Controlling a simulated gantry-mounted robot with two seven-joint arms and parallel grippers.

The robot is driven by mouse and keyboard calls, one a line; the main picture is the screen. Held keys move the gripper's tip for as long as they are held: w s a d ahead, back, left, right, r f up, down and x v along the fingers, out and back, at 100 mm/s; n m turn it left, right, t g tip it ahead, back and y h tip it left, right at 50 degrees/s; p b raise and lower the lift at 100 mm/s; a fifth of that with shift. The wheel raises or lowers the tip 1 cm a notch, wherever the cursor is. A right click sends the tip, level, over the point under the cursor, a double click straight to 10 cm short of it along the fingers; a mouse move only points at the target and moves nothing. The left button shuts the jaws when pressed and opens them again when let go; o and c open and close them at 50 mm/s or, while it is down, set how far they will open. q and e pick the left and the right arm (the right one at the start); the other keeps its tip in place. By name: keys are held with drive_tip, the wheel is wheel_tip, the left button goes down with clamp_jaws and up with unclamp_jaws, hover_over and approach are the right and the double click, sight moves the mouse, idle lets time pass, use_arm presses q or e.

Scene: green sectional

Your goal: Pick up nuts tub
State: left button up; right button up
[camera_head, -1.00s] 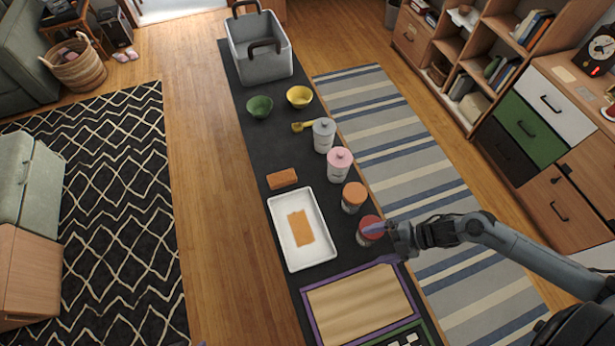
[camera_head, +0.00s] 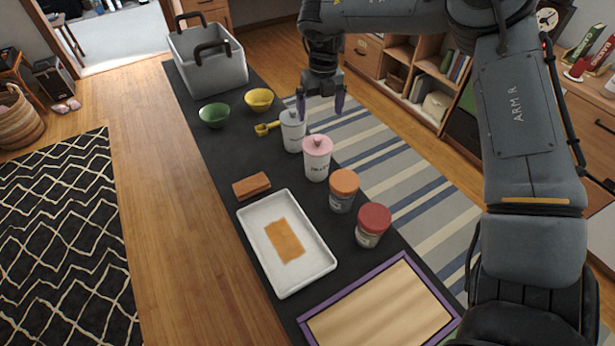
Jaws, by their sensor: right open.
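Several lidded containers stand in a row along the right side of a long dark counter (camera_head: 200,125): a grey-white canister (camera_head: 293,133), a pink-lidded canister (camera_head: 316,160), an orange-lidded jar (camera_head: 343,190) and a red-lidded jar (camera_head: 372,225). Their labels are too small to read, so I cannot tell which is the nuts tub. My right gripper (camera_head: 321,108) points down, open and empty, with its fingers at the upper right of the grey-white canister in the picture. Contact cannot be told. My left gripper is not in view.
A grey bin (camera_head: 212,72) stands at the far end, with a green bowl (camera_head: 214,115), a yellow bowl (camera_head: 259,99) and a yellow scoop (camera_head: 266,128) nearer. A brown block (camera_head: 251,186), a white tray (camera_head: 310,268) and a purple-edged board (camera_head: 385,310) lie nearer still.

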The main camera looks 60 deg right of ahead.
sight(318, 138)
drive_tip(key=shift+w+a+f+b, duration=0.2)
drive_tip(key=shift+w+f+b, duration=0.15)
drive_tip(key=shift+f, duration=0.35)
wheel_tip(318, 138, down, 5)
drive_tip(key=shift+s+f+b, duration=0.1)
drive_tip(key=shift+f+b, duration=0.1)
drive_tip(key=shift+b, duration=0.55)
drive_tip(key=shift+s+a+f+b, duration=0.15)
drive_tip(key=shift+f+b, duration=0.2)
drive_tip(key=shift+f, duration=1)
drive_tip(key=shift+s+f+b, duration=0.1)
drive_tip(key=shift+f+b, duration=0.2)
drive_tip(key=shift+f, duration=1.05)
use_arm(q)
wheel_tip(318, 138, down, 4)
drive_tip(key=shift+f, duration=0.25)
